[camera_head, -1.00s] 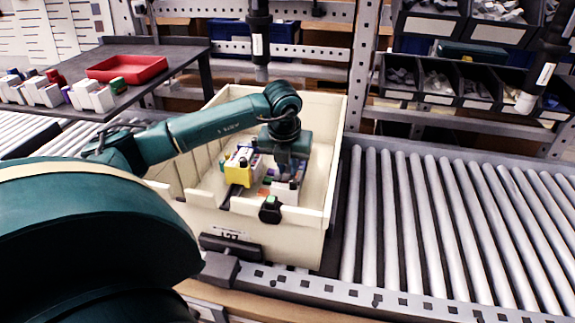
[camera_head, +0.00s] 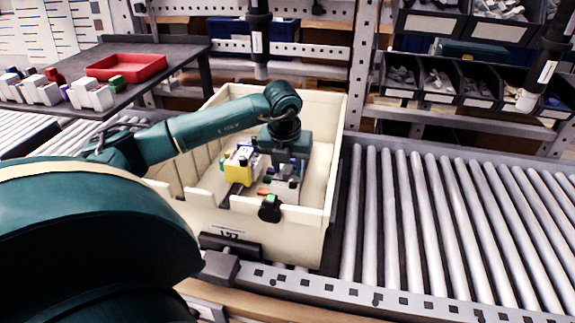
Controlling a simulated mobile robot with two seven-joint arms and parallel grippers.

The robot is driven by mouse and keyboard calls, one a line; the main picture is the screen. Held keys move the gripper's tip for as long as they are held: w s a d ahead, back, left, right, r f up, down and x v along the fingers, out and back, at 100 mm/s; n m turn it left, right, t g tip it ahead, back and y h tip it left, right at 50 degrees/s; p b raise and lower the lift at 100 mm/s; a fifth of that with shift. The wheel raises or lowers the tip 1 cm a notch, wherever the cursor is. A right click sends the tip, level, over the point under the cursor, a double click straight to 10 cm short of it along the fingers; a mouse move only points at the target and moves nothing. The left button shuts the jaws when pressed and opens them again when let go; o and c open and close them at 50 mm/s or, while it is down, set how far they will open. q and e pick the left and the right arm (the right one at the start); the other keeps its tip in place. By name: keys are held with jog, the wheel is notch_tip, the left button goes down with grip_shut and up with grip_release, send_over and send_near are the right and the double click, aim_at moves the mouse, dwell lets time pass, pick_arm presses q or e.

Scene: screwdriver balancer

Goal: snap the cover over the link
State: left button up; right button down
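My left gripper (camera_head: 284,171) points down inside the cream bin (camera_head: 335,150), over a cluster of small parts. Its fingers are small and partly hidden among the parts, so I cannot tell whether they grip anything. A yellow block (camera_head: 239,169) with white and dark pieces is just left of the gripper. A grey-white piece (camera_head: 285,190) lies below the gripper, near small orange and green bits. I cannot tell which part is the cover and which is the link. My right gripper is not in view.
The bin stands on a roller conveyor (camera_head: 450,220), clear on the right. A dark table (camera_head: 150,60) at left holds a red tray (camera_head: 126,67) and white blocks (camera_head: 90,93). Black parts bins (camera_head: 440,80) fill the back right shelves. Two dark hanging tools (camera_head: 259,40) hang at the back.

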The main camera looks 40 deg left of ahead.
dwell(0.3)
pick_arm(q)
jog(key=v, duration=1.3)
